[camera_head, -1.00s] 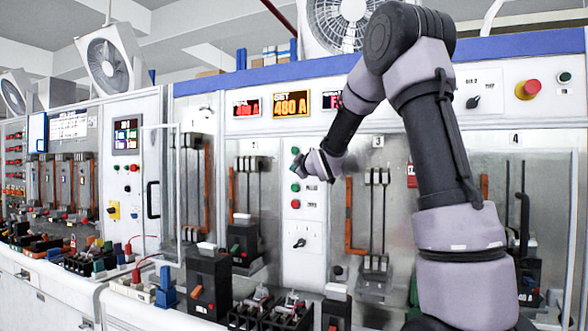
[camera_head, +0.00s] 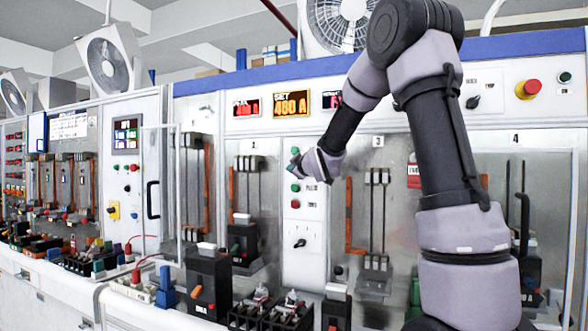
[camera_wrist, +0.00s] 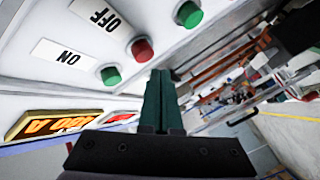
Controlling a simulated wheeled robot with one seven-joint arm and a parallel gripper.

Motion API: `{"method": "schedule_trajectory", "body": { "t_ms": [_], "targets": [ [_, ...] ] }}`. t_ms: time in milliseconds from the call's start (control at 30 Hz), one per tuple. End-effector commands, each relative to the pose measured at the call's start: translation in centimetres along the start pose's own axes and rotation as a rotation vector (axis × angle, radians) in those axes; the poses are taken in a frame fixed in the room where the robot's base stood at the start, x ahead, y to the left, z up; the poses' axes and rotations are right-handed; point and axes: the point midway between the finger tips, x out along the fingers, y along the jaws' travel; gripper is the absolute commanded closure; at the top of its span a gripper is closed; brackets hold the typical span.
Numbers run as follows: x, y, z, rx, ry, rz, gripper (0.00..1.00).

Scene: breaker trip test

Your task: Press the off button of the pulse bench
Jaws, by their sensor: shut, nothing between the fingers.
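The bench panel has a white column of buttons (camera_head: 304,216). In the wrist view, the red button (camera_wrist: 143,49) beside the OFF label (camera_wrist: 101,15) lies between a green button (camera_wrist: 111,75) beside the ON label (camera_wrist: 67,56) and another green button (camera_wrist: 188,14). My gripper (camera_wrist: 159,74) is shut and empty. Its dark green fingertips are close to the red OFF button, a little to its lower right in the wrist view. I cannot tell whether they touch the panel. In the head view my gripper (camera_head: 294,168) covers the OFF button; the upper green button (camera_head: 295,150) shows above it.
A lower green button (camera_head: 295,188) and a lower red button (camera_head: 295,204) sit below my gripper. An orange display (camera_head: 291,104) reads 480 A above. A red mushroom button (camera_head: 528,89) is at the upper right. Breakers (camera_head: 208,280) stand along the bench front.

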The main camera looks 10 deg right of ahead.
Motion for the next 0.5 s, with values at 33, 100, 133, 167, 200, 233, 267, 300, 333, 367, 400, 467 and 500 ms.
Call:
{"method": "schedule_trajectory", "body": {
  "t_ms": [33,100,133,167,200,233,267,300,333,367,400,467,500],
  "targets": [
    [-0.4,-0.2,-0.4,0.0,0.003,0.0,1.0],
    [-0.9,-0.6,-0.7,0.001,0.002,-0.001,1.0],
    [-1.1,-0.8,-0.8,0.0,0.001,-0.001,1.0],
    [-1.3,-1.0,-1.0,-0.001,0.002,-0.001,1.0],
    [-1.6,-1.1,-1.3,0.0,0.002,-0.001,1.0],
    [-1.8,-1.3,-1.4,0.001,0.002,-0.001,1.0],
    [-2.0,-1.4,-1.6,0.0,0.002,-0.001,1.0],
    [-2.3,-1.6,-1.7,0.0,0.001,0.0,1.0],
    [-2.4,-1.8,-1.8,0.0,0.001,0.0,1.0],
    [-2.6,-1.9,-1.9,0.0,0.002,-0.001,1.0],
    [-2.8,-2.0,-2.1,0.0,0.001,0.0,1.0],
    [-3.0,-2.1,-2.2,-0.001,0.001,0.0,1.0],
    [-3.0,-2.2,-2.2,-0.001,0.001,0.0,1.0]
  ]
}}
